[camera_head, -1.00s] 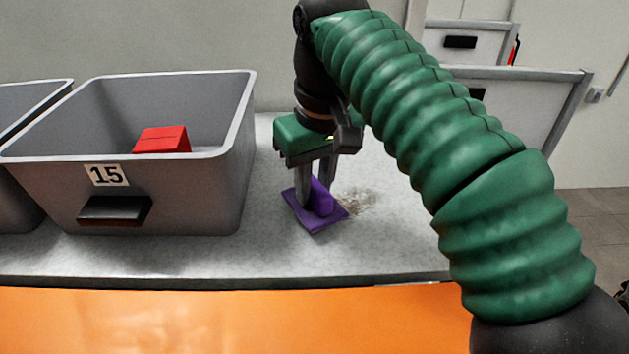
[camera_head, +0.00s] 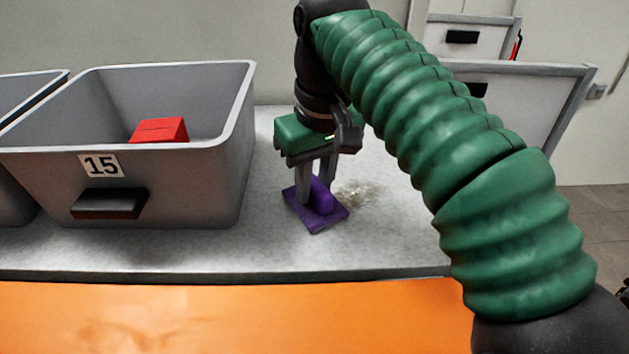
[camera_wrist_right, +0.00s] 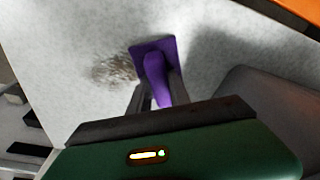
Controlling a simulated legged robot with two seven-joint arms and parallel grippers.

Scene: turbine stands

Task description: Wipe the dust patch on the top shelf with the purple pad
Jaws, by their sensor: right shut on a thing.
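My right gripper (camera_head: 318,178) is shut on the handle of the purple pad (camera_head: 305,217), and the pad is low over the grey speckled shelf (camera_head: 400,240). I cannot tell for sure whether the pad touches the surface. The brown dust patch (camera_head: 357,193) lies just right of the pad in the head view. In the right wrist view the pad (camera_wrist_right: 168,45) sits at the fingertips, and the dust patch (camera_wrist_right: 112,68) is to its left, partly beside its edge. My left gripper is not in view.
A grey bin marked 15 (camera_head: 190,190) stands left of the pad with a red block (camera_head: 160,130) inside. Another bin edge shows at far left. The orange front (camera_head: 230,315) lies below the shelf edge. Pale bins (camera_head: 530,105) stand at the back right, behind my arm.

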